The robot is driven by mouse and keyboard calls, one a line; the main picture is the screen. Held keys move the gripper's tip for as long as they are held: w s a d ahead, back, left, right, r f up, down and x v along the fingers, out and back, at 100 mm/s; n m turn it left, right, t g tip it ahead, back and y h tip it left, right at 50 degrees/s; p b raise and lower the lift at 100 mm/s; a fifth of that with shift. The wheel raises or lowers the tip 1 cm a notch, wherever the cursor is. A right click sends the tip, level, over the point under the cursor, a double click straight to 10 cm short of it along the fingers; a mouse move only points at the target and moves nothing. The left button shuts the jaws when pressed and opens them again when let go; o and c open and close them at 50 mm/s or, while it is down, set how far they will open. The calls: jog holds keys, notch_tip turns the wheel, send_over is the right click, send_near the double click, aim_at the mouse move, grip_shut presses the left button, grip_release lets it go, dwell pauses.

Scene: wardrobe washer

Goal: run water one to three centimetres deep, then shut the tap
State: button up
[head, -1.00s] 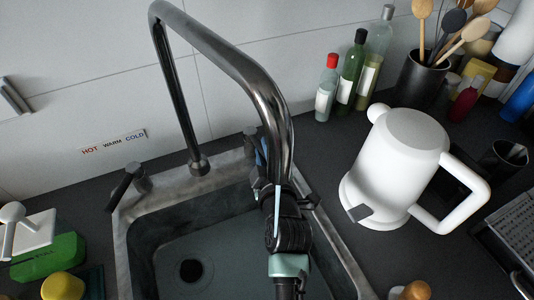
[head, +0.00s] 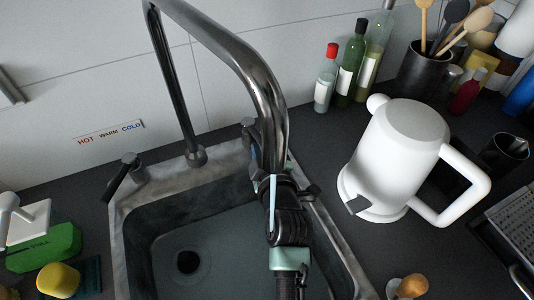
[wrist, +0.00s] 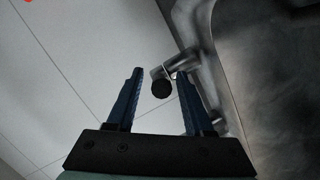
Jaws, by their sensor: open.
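The curved metal tap (head: 225,50) arches over the sink (head: 140,205). Its dark lever handle (head: 118,184) stands left of the tap base. My gripper is partly hidden behind the spout in the head view (head: 252,145). In the wrist view it is open, its two blue fingers (wrist: 160,95) apart. A round dark knob (wrist: 161,89) on a metal stem, apparently the handle's end, shows between them, not gripped. A thin pale streak (head: 273,200) hangs below the spout in front of my arm, perhaps water. The sink bottom looks bluish and flat; water depth cannot be told.
A dark drain (head: 187,262) shows in the sink. A white kettle (head: 395,150) stands right of the sink, with bottles (head: 350,65) behind. A green sponge box (head: 45,246) and yellow item (head: 58,280) are at left. A HOT WARM COLD label (head: 110,132) is on the wall.

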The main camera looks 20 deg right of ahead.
jog(key=b+v, duration=0.1)
jog(key=v, duration=1.1)
jog(key=shift+s+b, duration=0.3)
jog(key=shift+r, duration=0.1)
jog(key=shift+c, duration=0.2)
